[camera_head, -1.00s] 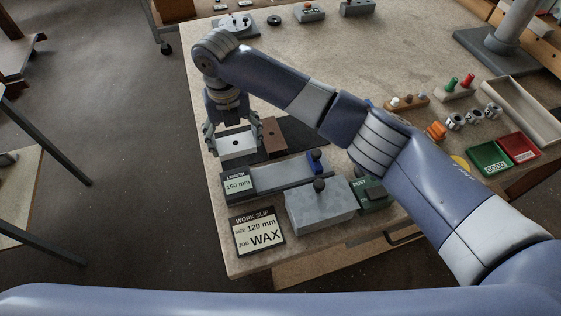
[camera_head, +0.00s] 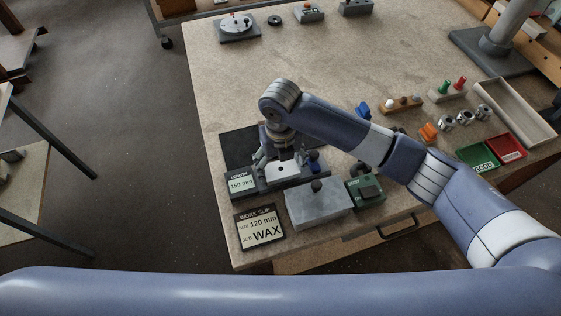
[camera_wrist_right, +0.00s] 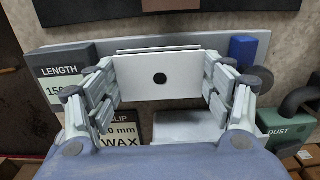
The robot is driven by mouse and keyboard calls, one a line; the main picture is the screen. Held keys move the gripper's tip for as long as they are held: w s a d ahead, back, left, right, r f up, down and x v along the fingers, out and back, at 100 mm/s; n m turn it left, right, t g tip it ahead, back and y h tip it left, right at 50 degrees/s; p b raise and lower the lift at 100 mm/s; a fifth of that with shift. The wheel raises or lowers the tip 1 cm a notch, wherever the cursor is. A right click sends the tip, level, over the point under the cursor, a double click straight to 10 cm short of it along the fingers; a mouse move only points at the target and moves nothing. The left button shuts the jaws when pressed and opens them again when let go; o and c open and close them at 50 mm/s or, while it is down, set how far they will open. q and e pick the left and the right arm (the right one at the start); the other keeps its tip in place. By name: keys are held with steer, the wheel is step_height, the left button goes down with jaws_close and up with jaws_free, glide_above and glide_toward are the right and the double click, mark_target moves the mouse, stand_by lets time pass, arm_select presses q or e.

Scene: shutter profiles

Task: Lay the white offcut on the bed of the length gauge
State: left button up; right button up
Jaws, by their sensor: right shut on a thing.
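The white offcut (camera_head: 282,173), a pale block with a dark hole, is between the fingers of my right gripper (camera_head: 281,160). In the right wrist view the fingers close on both ends of the white offcut (camera_wrist_right: 155,78). It is over the bed of the length gauge (camera_head: 262,190), along the back fence (camera_wrist_right: 215,44). I cannot tell whether it touches the bed. The gauge carries a 150 mm label (camera_head: 241,185) at its left and a blue stop (camera_head: 313,160) at its right. My left gripper is out of view.
A grey block with a knob (camera_head: 318,205) and the work slip (camera_head: 260,228) stand in front of the gauge. A green dust unit (camera_head: 365,190) is to the right. A dark mat (camera_head: 236,147) lies behind the gauge.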

mark_target(281, 171)
steer(key=shift+f, duration=0.2)
steer(key=shift+f, duration=0.1)
steer(key=o, duration=1.1)
steer(key=shift+c, duration=0.2)
step_height(281, 171, up, 12)
steer(key=b, duration=0.3)
